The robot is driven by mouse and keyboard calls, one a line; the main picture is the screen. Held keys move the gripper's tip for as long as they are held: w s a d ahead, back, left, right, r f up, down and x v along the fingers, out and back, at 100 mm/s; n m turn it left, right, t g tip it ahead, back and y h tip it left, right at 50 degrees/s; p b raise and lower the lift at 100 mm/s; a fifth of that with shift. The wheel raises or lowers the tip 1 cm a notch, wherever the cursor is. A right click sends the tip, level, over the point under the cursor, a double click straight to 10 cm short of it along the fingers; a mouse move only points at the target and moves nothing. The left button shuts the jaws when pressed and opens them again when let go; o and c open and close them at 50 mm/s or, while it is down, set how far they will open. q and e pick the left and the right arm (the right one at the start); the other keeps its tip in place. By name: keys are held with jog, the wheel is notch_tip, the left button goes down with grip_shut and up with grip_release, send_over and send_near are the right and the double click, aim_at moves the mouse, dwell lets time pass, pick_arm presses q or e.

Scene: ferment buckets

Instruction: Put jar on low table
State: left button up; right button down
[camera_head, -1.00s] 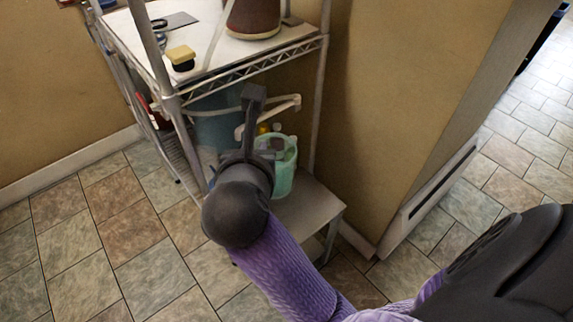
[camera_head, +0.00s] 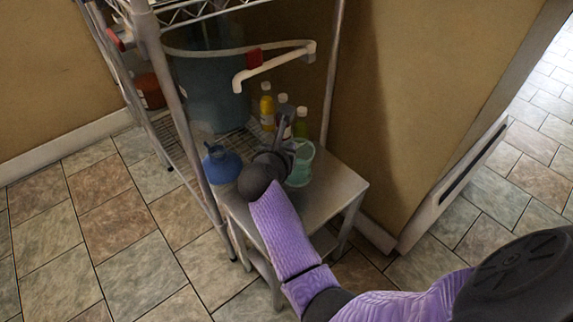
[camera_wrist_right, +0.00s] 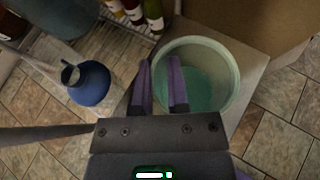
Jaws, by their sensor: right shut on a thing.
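The jar is a pale green translucent cup (camera_head: 301,168), with its open rim facing up; it also shows in the right wrist view (camera_wrist_right: 226,60). My right gripper (camera_head: 284,142) is shut on the jar's wall. In the wrist view one finger of the gripper (camera_wrist_right: 162,85) is inside the rim and the other outside. The low table (camera_head: 338,188) is a small grey table beside the rack. The jar is over its top, near the back; I cannot tell whether it touches. The gripper partly hides the jar. My left gripper is not in view.
A blue funnel-topped jug (camera_head: 222,166) stands left of the jar. Several bottles (camera_head: 267,107) stand behind on the wire shelf, near a large teal bucket (camera_head: 208,90) and a white pipe (camera_head: 275,65). A rack post (camera_head: 178,110) rises at left. The table's right part is clear.

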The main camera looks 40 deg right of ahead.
notch_tip(320, 180, down, 6)
jog(key=b, duration=0.3)
jog(key=shift+f, duration=0.15)
jog(key=shift+r, duration=0.3)
jog(key=c, duration=1.1)
grip_release()
jog(key=shift+f, duration=0.15)
jog(key=o, duration=0.5)
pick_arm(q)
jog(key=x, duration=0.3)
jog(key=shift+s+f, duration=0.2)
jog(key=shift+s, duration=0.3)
